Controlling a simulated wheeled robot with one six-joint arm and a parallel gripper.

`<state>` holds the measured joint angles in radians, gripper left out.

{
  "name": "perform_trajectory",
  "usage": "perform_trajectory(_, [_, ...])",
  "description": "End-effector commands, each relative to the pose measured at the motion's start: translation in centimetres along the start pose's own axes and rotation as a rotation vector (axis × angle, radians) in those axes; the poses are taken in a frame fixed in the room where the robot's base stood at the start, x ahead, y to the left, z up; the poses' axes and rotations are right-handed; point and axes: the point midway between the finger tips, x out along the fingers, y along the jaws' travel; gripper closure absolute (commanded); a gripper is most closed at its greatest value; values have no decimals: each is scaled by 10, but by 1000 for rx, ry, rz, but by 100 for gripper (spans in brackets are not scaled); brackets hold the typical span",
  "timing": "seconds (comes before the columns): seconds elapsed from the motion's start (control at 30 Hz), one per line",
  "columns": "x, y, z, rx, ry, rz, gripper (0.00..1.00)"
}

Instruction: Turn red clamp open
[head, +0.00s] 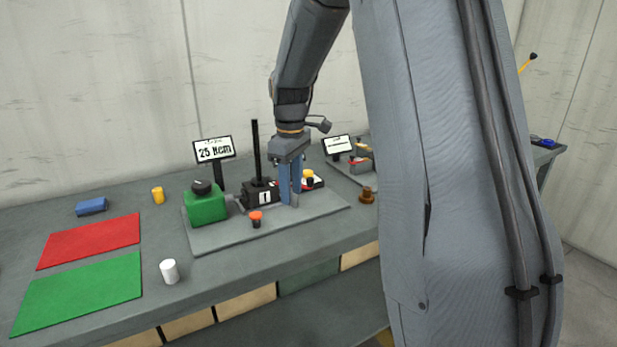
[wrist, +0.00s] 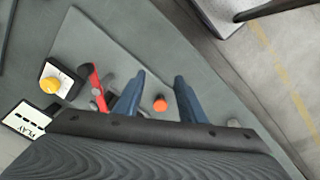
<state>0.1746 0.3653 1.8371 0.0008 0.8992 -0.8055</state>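The red clamp (wrist: 93,80) shows in the wrist view as a red lever with a grey metal part beside it, left of my gripper's fingers. In the head view I cannot clearly pick it out. My gripper (wrist: 158,88) points down with its two blue fingers apart and nothing held between them. A small orange-red cap (wrist: 160,103) shows in the gap, and I cannot tell its distance below the fingertips. In the head view my gripper (head: 290,200) is over the grey plate (head: 215,238), to the right of a black pump-like device (head: 262,192).
A yellow button box (wrist: 50,85) and a sign (wrist: 25,118) lie left of the clamp. A green tank (head: 205,205), an orange-capped piece (head: 257,219) and a white cylinder (head: 169,271) stand on the bench. Red (head: 90,241) and green (head: 80,292) mats lie left.

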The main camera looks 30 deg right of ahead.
Motion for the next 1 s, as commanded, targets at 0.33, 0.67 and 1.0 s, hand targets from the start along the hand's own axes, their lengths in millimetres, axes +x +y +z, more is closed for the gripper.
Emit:
perform_trajectory(0.33, [-35, 126, -20, -384, -20, -30, 63])
perform_trajectory(0.67, [-23, 141, -19, -454, -23, -39, 63])
perform_trajectory(1.0, [24, 139, -18, -452, -22, -36, 63])
